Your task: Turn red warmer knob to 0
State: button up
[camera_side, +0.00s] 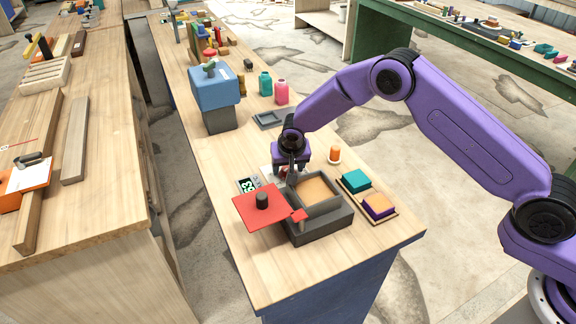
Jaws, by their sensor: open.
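A dark grey open box (322,229), which looks like the warmer, stands near the front of the bench with a tan surface (313,189) inside. A flat red plate (250,212) with a dark round knob (262,200) on top is at its left. A small red piece (300,215) sits at the box's near left corner; I cannot tell whether it is the red knob, and no dial marks are readable. My gripper (286,177) is open, pointing down just behind the box's back left corner, apart from the red piece. Its fingertips are partly hidden.
A small display (247,184) with light digits lies behind the red plate. A tray with teal (357,180) and orange-purple blocks (378,206) is right of the box. An orange bottle (334,155) stands behind. A blue-topped machine (215,92) stands farther back. Front right bench is clear.

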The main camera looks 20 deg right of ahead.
jog(key=c, duration=1)
jog(key=shift+d+n+y, duration=0.1)
jog(key=shift+n+y, duration=0.45)
jog(key=shift+n, duration=0.8)
jog(key=shift+n+y, duration=0.55)
jog(key=shift+n, duration=1.1)
jog(key=o, duration=1)
jog(key=shift+r, duration=0.15)
